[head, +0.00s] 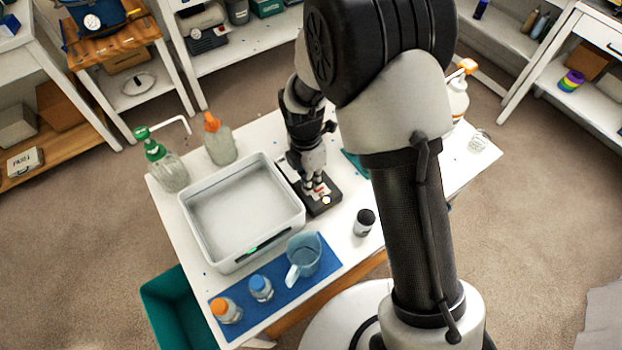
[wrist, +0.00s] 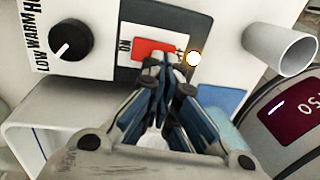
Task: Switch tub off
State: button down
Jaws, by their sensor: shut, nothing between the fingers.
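The white rectangular tub (head: 208,236) stands on the table in the head view, with a small green mark low on its near side. My gripper (head: 314,187) points down just right of the tub, over a dark flat device (head: 328,207). In the wrist view my gripper (wrist: 161,62) is shut and empty, its fingertips at the lower edge of a red switch (wrist: 146,48). Whether they touch it I cannot tell. A small lamp (wrist: 194,58) right of the switch glows. A black knob (wrist: 70,40) marked LOW and WARM is to the left.
A pipe stub (wrist: 280,50) and a round device with a lit display (wrist: 290,117) are close on the right. A jug (head: 304,256) and two small bottles stand on a blue mat (head: 277,301). Spray bottles (head: 165,165) stand behind the tub. A dark-lidded jar (head: 364,222) is nearby.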

jog(key=shift+s+d+f, duration=0.15)
jog(key=shift+s+f, duration=0.1)
jog(key=shift+f, duration=0.1)
jog(key=shift+w, duration=0.2)
jog(key=shift+w+a+p, duration=0.35)
jog(key=shift+w+a, duration=0.2)
jog(key=shift+w, duration=0.05)
jog(key=shift+r, duration=0.1)
notch_tip(320, 180, up, 14)
jog(key=w+a+p, duration=0.1)
jog(key=p, duration=0.5)
jog(key=shift+w, duration=0.25)
